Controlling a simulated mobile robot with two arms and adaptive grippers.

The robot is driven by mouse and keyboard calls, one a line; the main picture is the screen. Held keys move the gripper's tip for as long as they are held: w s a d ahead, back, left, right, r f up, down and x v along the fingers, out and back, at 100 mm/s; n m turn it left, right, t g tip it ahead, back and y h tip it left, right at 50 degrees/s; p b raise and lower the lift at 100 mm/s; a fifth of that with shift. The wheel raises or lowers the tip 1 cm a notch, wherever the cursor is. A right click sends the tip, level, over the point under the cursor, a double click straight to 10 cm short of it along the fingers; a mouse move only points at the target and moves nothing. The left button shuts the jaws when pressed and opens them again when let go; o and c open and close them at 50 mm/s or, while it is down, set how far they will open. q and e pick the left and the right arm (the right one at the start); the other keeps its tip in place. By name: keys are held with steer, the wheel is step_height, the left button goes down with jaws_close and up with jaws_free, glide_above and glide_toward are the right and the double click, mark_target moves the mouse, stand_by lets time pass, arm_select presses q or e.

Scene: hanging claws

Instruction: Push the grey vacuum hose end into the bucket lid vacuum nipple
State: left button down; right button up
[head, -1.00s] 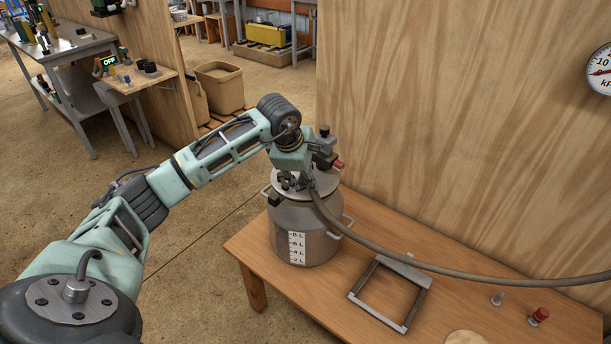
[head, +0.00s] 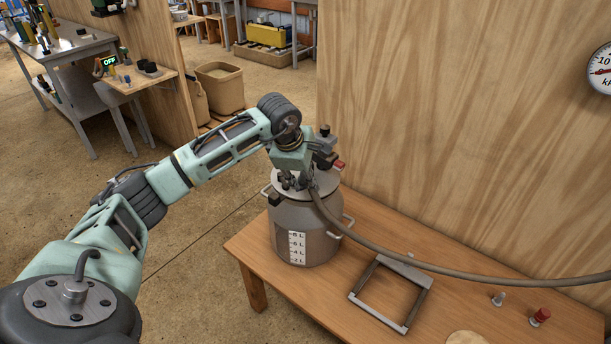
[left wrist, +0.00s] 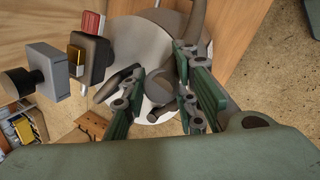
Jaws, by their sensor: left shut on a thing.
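My left gripper (head: 293,183) points down over the bucket lid (head: 333,179) and is shut on the grey vacuum hose (head: 440,266) near its end. In the left wrist view, the hose end (left wrist: 160,86) lies between the two finger sets, and the hose (left wrist: 194,24) curves away above it. The pale round lid (left wrist: 137,45) is behind the fingers. The metal bucket (head: 306,238), with a litre scale, stands upright on the wooden table. The lid nipple is hidden by the gripper and hose, so I cannot tell whether they touch. My right gripper is not in view.
A red-tipped valve (left wrist: 91,24) is close to the gripper. A metal frame (head: 407,271), a small metal fitting (head: 498,299) and a red knob (head: 540,316) are on the table (head: 465,315). A plywood wall (head: 450,110) with a gauge (head: 602,72) stands behind.

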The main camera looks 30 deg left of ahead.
arm_select(q)
steer(key=shift+w+a+f+b, duration=0.15)
steer(key=shift+a+f+b, duration=0.05)
steer(key=shift+f+b, duration=0.25)
steer(key=shift+w+a+f+b, duration=0.15)
steer(key=shift+a+f+b, duration=0.1)
steer(key=shift+f+b, duration=0.25)
steer(key=shift+w+a+f+b, duration=0.2)
steer(key=shift+f+b, duration=0.1)
steer(key=shift+f, duration=0.3)
steer(key=c, duration=1.3)
jaws_free()
steer(key=shift+s+r, duration=0.2)
steer(key=shift+r, duration=0.35)
steer(key=v, duration=1.1)
